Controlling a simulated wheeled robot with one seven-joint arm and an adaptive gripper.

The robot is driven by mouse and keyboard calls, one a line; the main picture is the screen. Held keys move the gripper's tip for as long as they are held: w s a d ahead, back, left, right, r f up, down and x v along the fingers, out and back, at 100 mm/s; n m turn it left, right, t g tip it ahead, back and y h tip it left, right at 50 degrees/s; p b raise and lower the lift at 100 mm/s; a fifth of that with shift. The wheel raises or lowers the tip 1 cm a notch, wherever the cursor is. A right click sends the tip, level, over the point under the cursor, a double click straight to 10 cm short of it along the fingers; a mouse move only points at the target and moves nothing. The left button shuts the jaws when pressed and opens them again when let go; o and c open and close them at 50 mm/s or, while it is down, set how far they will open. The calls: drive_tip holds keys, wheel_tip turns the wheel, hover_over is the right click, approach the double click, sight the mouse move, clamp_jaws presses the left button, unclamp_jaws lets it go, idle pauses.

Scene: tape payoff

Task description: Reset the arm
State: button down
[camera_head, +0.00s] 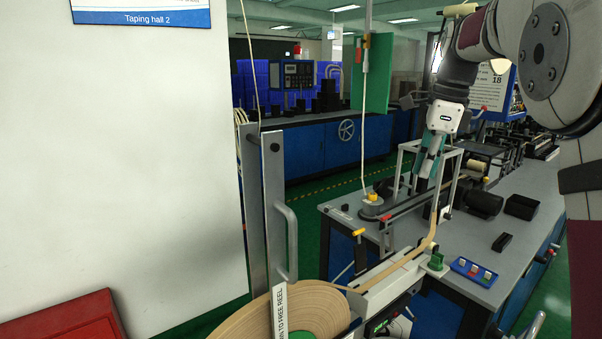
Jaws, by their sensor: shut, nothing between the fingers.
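My arm reaches in from the upper right, bent downward at the wrist. My gripper (424,178) points down above the grey machine table (520,212), beside a light metal frame (458,172). It is shut and holds nothing; its fingertips are small and hard to make out against the frame. A large reel of tan tape (245,325) lies at the bottom centre. The tape (433,228) runs from it along a pale guide and curves up near the frame, below my gripper.
A grey post with a handle (290,240) stands left of the table. A blue button box (473,271) and black trays (521,207) lie on the table. A white panel (120,170) fills the left, with a red box (65,318) below. Blue cabinets (300,150) stand behind.

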drive_tip(key=s+a+r+n+t+p, duration=0.1)
drive_tip(key=s+a+n, duration=0.1)
drive_tip(key=s+n, duration=0.6)
drive_tip(key=s+a+r+n, duration=0.1)
drive_tip(key=s+a+n, duration=0.15)
drive_tip(key=s, duration=0.95)
drive_tip(key=s+a+f+n, duration=0.1)
drive_tip(key=s+f+n, duration=0.3)
drive_tip(key=s+n, duration=0.2)
drive_tip(key=s+a+f+n+t+h+p, duration=0.1)
drive_tip(key=s+f+n, duration=0.4)
drive_tip(key=s, duration=0.5)
drive_tip(key=shift+s+a+n+t, duration=0.2)
drive_tip(key=shift+s+n+t, duration=0.1)
drive_tip(key=shift+n, duration=0.15)
drive_tip(key=c, duration=2.3)
unclamp_jaws()
